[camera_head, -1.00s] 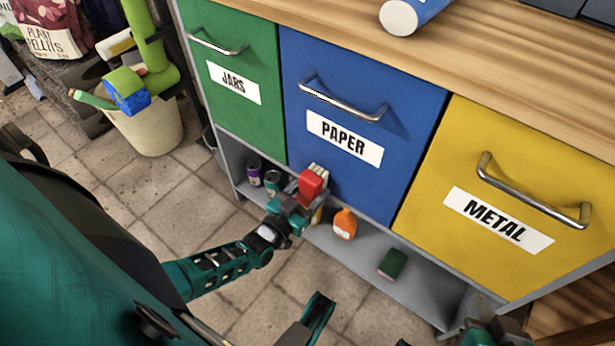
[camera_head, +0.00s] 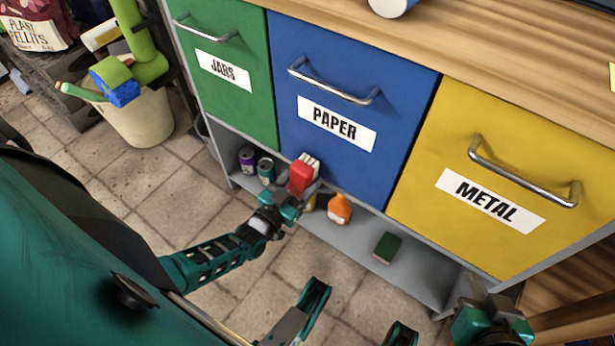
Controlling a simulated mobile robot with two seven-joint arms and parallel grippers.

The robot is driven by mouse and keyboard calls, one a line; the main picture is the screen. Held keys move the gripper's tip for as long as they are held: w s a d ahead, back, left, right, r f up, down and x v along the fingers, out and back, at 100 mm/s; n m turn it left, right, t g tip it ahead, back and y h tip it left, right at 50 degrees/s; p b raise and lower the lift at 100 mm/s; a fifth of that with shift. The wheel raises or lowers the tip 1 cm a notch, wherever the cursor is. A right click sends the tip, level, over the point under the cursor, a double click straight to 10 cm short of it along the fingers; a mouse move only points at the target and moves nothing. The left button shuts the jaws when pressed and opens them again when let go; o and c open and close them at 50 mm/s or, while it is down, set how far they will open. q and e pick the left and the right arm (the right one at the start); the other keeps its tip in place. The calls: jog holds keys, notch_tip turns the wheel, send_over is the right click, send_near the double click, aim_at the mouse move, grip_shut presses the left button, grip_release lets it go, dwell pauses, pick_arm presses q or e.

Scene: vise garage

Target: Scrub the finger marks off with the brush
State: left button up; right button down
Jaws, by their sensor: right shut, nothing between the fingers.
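The red brush (camera_head: 301,178) with pale bristles is low in front of the blue PAPER drawer (camera_head: 400,120), near its bottom edge. My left gripper (camera_head: 297,190) is around its lower part and looks shut on it. I cannot tell whether the bristles touch the drawer. My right gripper (camera_head: 489,318) is at the bottom right, below the yellow METAL drawer (camera_head: 430,150), partly cut off by the picture edge, shut and empty. I cannot make out any finger marks on the drawer fronts.
A low shelf (camera_head: 360,240) under the drawers holds an orange bottle (camera_head: 340,208), a green sponge (camera_head: 387,247) and two cans (camera_head: 265,171). Metal handles stick out from the drawers. A bucket (camera_head: 140,122) stands at the left.

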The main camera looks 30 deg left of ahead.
pick_arm(q)
jog(key=shift+w+a+r, duration=0.2)
jog(key=shift+a, duration=0.05)
